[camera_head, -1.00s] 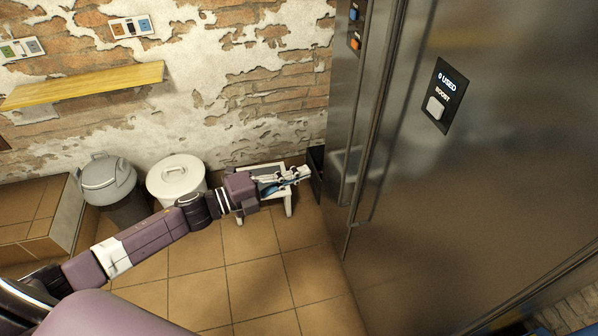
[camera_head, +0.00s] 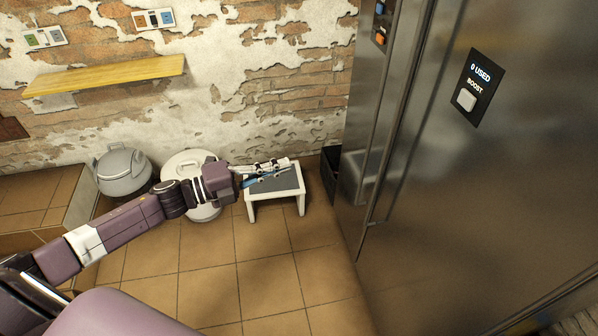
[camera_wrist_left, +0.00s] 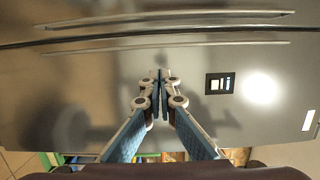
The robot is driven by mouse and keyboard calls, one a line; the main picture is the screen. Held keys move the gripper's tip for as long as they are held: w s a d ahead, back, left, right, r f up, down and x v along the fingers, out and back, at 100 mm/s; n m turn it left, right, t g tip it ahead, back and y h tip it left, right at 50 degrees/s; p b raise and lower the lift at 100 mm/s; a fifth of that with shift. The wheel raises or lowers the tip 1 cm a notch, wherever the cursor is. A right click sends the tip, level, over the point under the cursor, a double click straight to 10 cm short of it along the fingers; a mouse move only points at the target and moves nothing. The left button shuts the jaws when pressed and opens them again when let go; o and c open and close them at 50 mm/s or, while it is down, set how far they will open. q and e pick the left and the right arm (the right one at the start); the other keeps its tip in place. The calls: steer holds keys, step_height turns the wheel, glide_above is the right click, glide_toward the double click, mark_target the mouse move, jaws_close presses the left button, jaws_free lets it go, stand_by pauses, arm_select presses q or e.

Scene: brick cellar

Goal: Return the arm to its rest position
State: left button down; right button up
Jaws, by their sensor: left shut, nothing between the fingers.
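My left arm reaches in from the lower left in the head view, stretched out to the right. My left gripper (camera_head: 275,171) is shut and empty, in front of a small white stool with a dark top (camera_head: 299,190). In the left wrist view the two fingers (camera_wrist_left: 160,85) meet at their tips with nothing between them. Beyond them is the steel surface of the tall cabinet (camera_wrist_left: 240,120). My right gripper is not in view.
The tall steel cabinet (camera_head: 430,200) with a boost button panel (camera_head: 478,87) fills the right side. A grey lidded bin (camera_head: 122,172) and a white lidded bin (camera_head: 187,160) stand by the brick wall. A yellow shelf (camera_head: 105,76) hangs above. The tiled floor (camera_head: 215,265) is clear.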

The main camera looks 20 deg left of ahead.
arm_select(q)
steer(key=a+f+n+t+y, duration=0.2)
steer(key=a+f+n+y, duration=0.3)
steer(key=a+f, duration=0.4)
steer(key=s+a+f+n+g+y, duration=0.1)
steer(key=s+a+f+n+y, duration=0.2)
steer(key=f, duration=0.7)
steer(key=s+a+f+n+g+y, duration=0.15)
steer(key=s+f+n, duration=0.3)
steer(key=f, duration=0.45)
steer(key=s+a+f+n+g+y, duration=0.1)
steer(key=s+f+n+y, duration=0.25)
steer(key=f, duration=0.65)
steer(key=s+d+f+n+g, duration=0.3)
steer(key=s+f, duration=0.5)
steer(key=s, duration=0.1)
steer(key=s+d+f+n+g, duration=0.3)
steer(key=s+d+f, duration=0.1)
steer(key=s+f, duration=0.45)
steer(key=s+d+f+n+g, duration=0.1)
steer(key=s+d, duration=0.3)
steer(key=s, duration=0.5)
steer(key=s+d+f+n+g, duration=0.1)
steer(key=s+d+f+g, duration=0.2)
steer(key=s, duration=0.6)
steer(key=shift+s+d+f+n+b, duration=0.25)
steer(key=shift+d+f+b, duration=0.2)
steer(key=shift+d+f, duration=0.6)
steer(key=shift+d+r, duration=0.2)
